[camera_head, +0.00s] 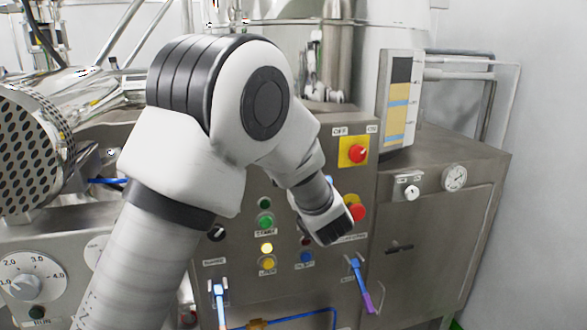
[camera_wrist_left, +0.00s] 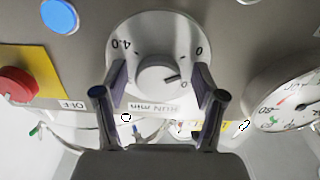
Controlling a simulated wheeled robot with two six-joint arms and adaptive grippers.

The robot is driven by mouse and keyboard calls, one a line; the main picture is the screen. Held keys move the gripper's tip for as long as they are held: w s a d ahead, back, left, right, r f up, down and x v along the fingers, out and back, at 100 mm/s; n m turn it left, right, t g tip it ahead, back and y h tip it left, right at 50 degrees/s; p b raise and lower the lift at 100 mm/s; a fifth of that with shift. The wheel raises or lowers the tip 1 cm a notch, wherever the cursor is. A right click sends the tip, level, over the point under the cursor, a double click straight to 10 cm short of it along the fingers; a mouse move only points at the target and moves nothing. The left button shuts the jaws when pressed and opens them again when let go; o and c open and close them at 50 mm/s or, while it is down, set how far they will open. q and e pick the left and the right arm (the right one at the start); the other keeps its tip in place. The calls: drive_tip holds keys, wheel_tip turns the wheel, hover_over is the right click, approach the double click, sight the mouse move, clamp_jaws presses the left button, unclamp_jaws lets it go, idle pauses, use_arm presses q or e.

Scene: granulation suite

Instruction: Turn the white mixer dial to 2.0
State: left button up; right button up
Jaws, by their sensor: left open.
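In the left wrist view a white round dial (camera_wrist_left: 125,40) is seen upside down, with 4.0, a 0 and a RUN min label legible. Its centre knob (camera_wrist_left: 155,84) has a dark mark pointing right in the picture. My left gripper (camera_wrist_left: 160,82) is open, with one finger on each side of the knob. Whether the fingers touch the knob cannot be told. In the head view my left arm covers the middle of the panel, and I cannot make out this gripper or its dial. Another white dial (camera_head: 22,279), marked 2.0, 3.0 and 4.0, shows at lower left.
A red button on a yellow plate (camera_wrist_left: 18,84), a blue button (camera_wrist_left: 59,15) and a gauge (camera_wrist_left: 285,100) surround the dial in the wrist view. In the head view a red button (camera_head: 357,153), a small gauge (camera_head: 454,177) and blue-handled valves (camera_head: 219,292) also stick out.

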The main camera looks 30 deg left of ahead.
use_arm(q)
drive_tip(key=shift+s, duration=0.1)
drive_tip(key=shift+d, duration=0.1)
drive_tip(key=c, duration=1.1)
drive_tip(key=shift+c, duration=0.2)
